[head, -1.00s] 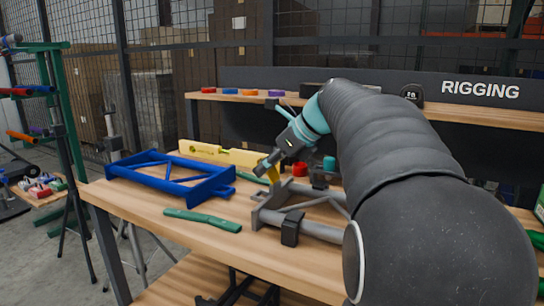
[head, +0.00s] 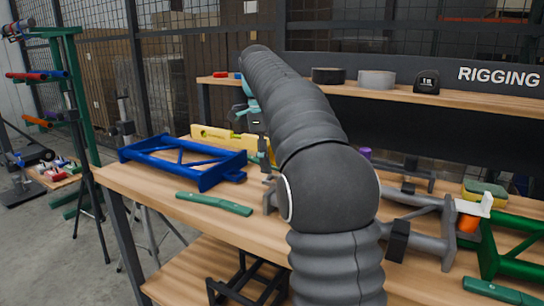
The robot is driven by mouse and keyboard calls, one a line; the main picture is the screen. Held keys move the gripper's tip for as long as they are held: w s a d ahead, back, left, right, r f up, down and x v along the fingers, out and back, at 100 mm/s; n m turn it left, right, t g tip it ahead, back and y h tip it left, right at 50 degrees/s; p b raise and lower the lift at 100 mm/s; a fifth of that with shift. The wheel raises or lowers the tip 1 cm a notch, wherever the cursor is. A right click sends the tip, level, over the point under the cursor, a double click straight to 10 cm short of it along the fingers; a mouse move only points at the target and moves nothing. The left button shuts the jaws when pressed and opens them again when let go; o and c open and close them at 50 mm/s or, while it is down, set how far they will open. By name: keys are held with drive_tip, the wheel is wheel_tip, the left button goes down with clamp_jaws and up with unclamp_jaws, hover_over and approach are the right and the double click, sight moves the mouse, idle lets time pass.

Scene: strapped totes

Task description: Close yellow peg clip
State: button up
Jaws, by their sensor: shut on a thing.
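My gripper (head: 262,152) is over the back left part of the wooden bench (head: 150,190), mostly behind my own arm. Only a teal collar and a dark, narrow end show. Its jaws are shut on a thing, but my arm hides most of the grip. The yellow peg clip, seen at the jaws earlier, cannot be made out clearly now. A long yellow level (head: 215,136) lies just left of the gripper.
A blue frame (head: 180,160) and a green-handled tool (head: 213,204) lie left of my arm. Grey frames (head: 425,240), a green frame (head: 515,250) and an orange-and-white piece (head: 467,222) are at right. A shelf (head: 460,97) runs behind.

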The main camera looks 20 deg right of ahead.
drive_tip(key=shift+f+g+h, duration=0.55)
drive_tip(key=shift+g+h, duration=0.15)
drive_tip(key=shift+g, duration=0.3)
drive_tip(key=o, duration=1)
drive_tip(key=shift+r, duration=0.1)
